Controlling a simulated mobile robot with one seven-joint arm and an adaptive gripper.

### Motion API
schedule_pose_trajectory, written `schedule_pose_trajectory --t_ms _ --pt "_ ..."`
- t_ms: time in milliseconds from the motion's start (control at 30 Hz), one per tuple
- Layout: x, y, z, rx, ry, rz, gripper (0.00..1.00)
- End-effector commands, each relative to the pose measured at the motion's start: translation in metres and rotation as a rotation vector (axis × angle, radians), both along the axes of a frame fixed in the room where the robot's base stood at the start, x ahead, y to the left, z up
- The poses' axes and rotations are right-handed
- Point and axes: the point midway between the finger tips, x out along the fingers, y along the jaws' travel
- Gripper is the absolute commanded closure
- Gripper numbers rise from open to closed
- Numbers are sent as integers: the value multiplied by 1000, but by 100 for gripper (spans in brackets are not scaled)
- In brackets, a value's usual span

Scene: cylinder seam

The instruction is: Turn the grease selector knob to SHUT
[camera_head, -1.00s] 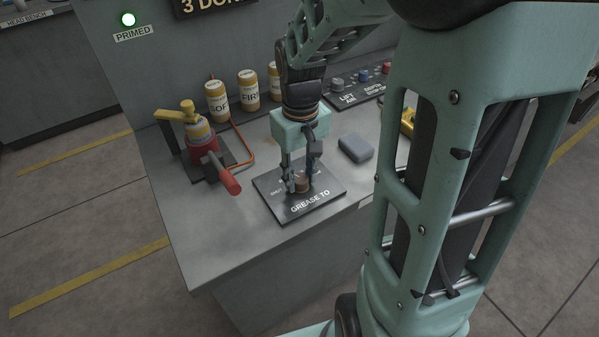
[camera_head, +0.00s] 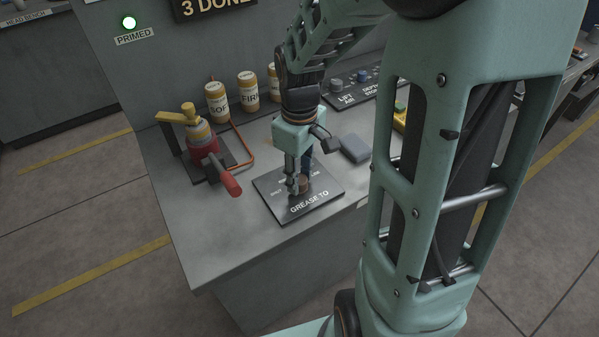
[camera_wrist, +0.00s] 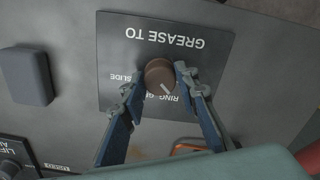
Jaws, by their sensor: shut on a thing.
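The brown round knob (camera_wrist: 160,74) stands on the black "GREASE TO" plate (camera_wrist: 190,22) and has a pale pointer line. In the wrist view the line points down and slightly right, towards the partly hidden "RING" lettering. My gripper (camera_wrist: 157,80) points down with its two blue fingers on either side of the knob, shut on it. In the head view my gripper (camera_head: 299,182) partly covers the knob (camera_head: 304,184); a small label (camera_head: 277,192), apparently SHUT, lies on the plate's left side. My fingers hide some lettering.
A red and yellow grease pump (camera_head: 200,145) with a red handle (camera_head: 232,184) stands left of the plate. Several labelled canisters (camera_head: 217,102) stand behind. A grey block (camera_head: 355,149) lies right of my gripper. The bench front (camera_head: 225,250) is clear.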

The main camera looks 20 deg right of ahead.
Motion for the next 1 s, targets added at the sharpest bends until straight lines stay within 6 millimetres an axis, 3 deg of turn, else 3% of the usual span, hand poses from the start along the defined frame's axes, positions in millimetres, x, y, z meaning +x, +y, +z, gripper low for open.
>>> schedule_pose_trajectory --t_ms 500,1000 --pt "1 1 1 0 -1 329 96" --pt "1 1 1 -1 -4 387 96"
